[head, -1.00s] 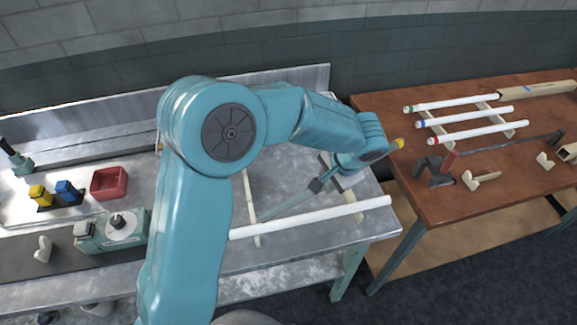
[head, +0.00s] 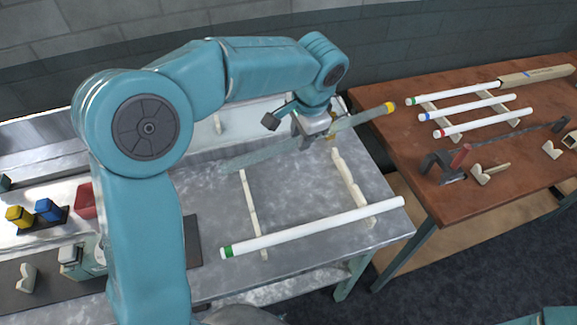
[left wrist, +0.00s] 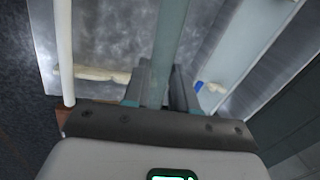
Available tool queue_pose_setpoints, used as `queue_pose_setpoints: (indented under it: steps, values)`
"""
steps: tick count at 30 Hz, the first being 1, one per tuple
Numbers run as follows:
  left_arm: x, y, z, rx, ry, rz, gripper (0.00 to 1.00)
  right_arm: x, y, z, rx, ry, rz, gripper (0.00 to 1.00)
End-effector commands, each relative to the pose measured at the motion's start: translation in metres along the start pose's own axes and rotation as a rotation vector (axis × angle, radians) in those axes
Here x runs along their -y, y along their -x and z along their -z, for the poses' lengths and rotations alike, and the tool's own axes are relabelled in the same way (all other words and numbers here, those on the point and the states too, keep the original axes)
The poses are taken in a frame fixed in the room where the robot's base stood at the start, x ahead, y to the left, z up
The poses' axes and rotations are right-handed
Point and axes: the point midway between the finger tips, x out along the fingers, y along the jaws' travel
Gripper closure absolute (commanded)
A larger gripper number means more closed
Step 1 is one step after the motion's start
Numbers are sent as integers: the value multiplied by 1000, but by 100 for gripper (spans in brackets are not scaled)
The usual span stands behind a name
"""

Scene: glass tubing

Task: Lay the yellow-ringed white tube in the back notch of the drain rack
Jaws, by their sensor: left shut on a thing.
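My left gripper (head: 316,128) is shut on the yellow-ringed tube (head: 362,118), which looks grey-green and see-through here. Its yellow ring is at the right end; the left end is faint over the steel table. The drain rack shows as two pale notched rails, a left one (head: 249,205) and a right one (head: 347,178). The tube appears above the rack's back part; I cannot tell its height. In the left wrist view the tube (left wrist: 170,45) runs between the fingers, and a rail (left wrist: 95,72) lies to its left. My right gripper is not seen.
A green-ringed white tube (head: 310,228) lies across the rack's front. The brown table (head: 420,195) at right holds several more ringed tubes and a dark clamp (head: 440,165). Yellow and blue blocks (head: 48,209) and a red bin (head: 86,200) stand at left. A low wall backs the steel table.

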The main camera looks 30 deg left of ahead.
Motion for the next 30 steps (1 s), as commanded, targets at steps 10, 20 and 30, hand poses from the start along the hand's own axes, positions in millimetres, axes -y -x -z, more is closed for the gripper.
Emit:
queue_pose_setpoints:
  steps: [10,20,30]
  values:
    - [52,44,-24,-29,-131,-37,100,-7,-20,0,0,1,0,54]
    - [56,20,-34,-26,-165,-51,100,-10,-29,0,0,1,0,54]
    - [38,-73,-34,-26,-162,-50,100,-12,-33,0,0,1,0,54]
